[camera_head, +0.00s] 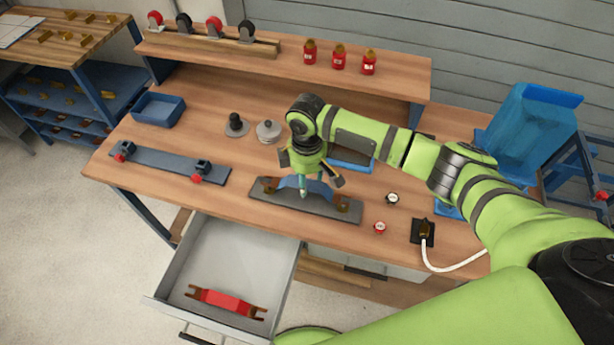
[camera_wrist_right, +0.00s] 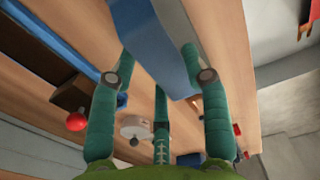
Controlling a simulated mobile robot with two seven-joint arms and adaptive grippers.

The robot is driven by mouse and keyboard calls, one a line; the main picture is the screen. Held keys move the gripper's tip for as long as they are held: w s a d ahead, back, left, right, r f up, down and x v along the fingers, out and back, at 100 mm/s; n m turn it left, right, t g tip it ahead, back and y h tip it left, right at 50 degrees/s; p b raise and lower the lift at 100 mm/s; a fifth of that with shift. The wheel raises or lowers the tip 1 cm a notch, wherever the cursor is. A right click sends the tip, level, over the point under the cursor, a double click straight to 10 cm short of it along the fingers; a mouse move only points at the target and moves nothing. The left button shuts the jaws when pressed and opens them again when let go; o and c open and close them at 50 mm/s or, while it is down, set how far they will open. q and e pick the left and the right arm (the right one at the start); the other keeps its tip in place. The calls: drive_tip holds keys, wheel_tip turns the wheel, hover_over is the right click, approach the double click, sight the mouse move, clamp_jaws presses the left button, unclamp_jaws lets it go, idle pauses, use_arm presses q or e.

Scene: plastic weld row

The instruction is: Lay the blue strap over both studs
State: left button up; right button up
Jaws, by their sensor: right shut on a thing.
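The blue strap (camera_head: 318,187) has an arched middle and copper-brown ends. It is over the grey plate (camera_head: 290,207) in the middle of the bench, its ends near the plate's two ends. My right gripper (camera_head: 303,190) comes down from above and is shut on the strap's middle. In the right wrist view, the blue strap (camera_wrist_right: 160,40) shows between the teal fingers. The studs cannot be made out under the strap's ends. I cannot tell whether the strap rests on the plate. My left gripper is not in view.
An open drawer (camera_head: 235,245) below the bench front holds a red strap (camera_head: 227,302). A blue-grey bar (camera_head: 160,163) with red-knobbed clamps lies at left. A blue tray (camera_head: 158,108), red jars (camera_head: 339,58) on the shelf and a black socket (camera_head: 422,232) with a white cable stand around.

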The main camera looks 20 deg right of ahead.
drive_tip(key=shift+f, duration=0.15)
drive_tip(key=shift+f, duration=0.65)
idle(0.6)
drive_tip(key=shift+f, duration=0.15)
idle(0.4)
drive_tip(key=shift+f, duration=0.35)
drive_tip(key=shift+p, duration=0.4)
idle(0.4)
drive_tip(key=shift+f, duration=0.45)
idle(0.9)
drive_tip(key=o, duration=1.3)
drive_tip(key=shift+c, duration=0.2)
